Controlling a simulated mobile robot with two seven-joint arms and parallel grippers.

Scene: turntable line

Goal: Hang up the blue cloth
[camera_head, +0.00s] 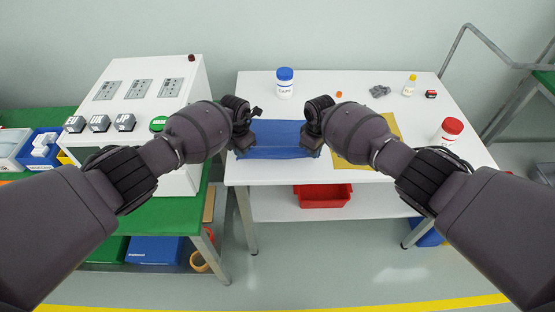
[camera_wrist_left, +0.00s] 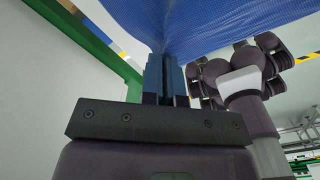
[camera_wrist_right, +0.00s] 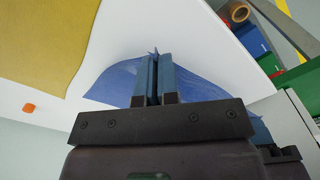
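The blue cloth (camera_head: 276,138) is stretched between my two grippers at the front left of the white table (camera_head: 330,92). My left gripper (camera_head: 250,118) is at the cloth's left end. In the left wrist view its fingers are shut on the cloth (camera_wrist_left: 205,25), which spreads out past the tips. My right gripper (camera_head: 311,136) is at the cloth's right end. In the right wrist view its fingers are closed with a bit of cloth (camera_wrist_right: 115,82) pinched at the tips. The cloth's far side is partly hidden. I cannot make out a hanging place.
A yellow cloth (camera_head: 343,162) lies under my right forearm. A blue-lidded jar (camera_head: 285,85), a red-lidded jar (camera_head: 449,131) and small items stand on the table. A white panel box (camera_head: 140,95) is at left, a red bin (camera_head: 322,196) below, a grey rail (camera_head: 455,48) at right.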

